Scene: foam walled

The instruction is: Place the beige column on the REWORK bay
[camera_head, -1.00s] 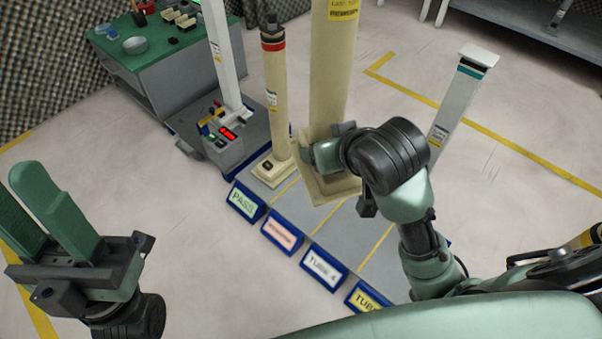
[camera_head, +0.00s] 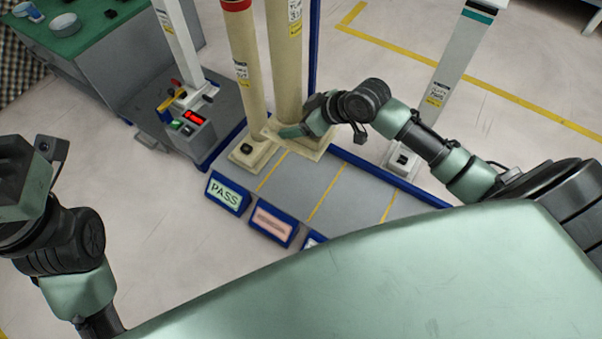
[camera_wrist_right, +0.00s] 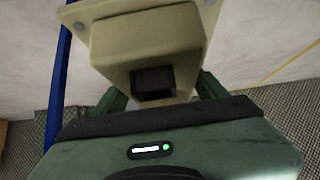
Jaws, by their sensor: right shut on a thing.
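The thick beige column (camera_head: 287,70) stands upright in the head view, its square base (camera_head: 313,148) at the back of the bay behind the pink sign (camera_head: 272,222), whose writing is blurred. I cannot tell whether the base touches the deck. My right gripper (camera_head: 292,131) is shut on the column low down, just above its base. In the right wrist view, the column (camera_wrist_right: 150,45) fills the space between the two green fingers. My left gripper (camera_head: 25,180) is at the left edge, partly cut off, and its jaw gap is hidden.
A slimmer beige column (camera_head: 243,65) with a red band stands close left, behind the PASS sign (camera_head: 227,192). A white column (camera_head: 455,75) stands right of the grey deck (camera_head: 345,195). A grey unit (camera_head: 190,128) with a red display and a green-topped bench (camera_head: 95,40) are left.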

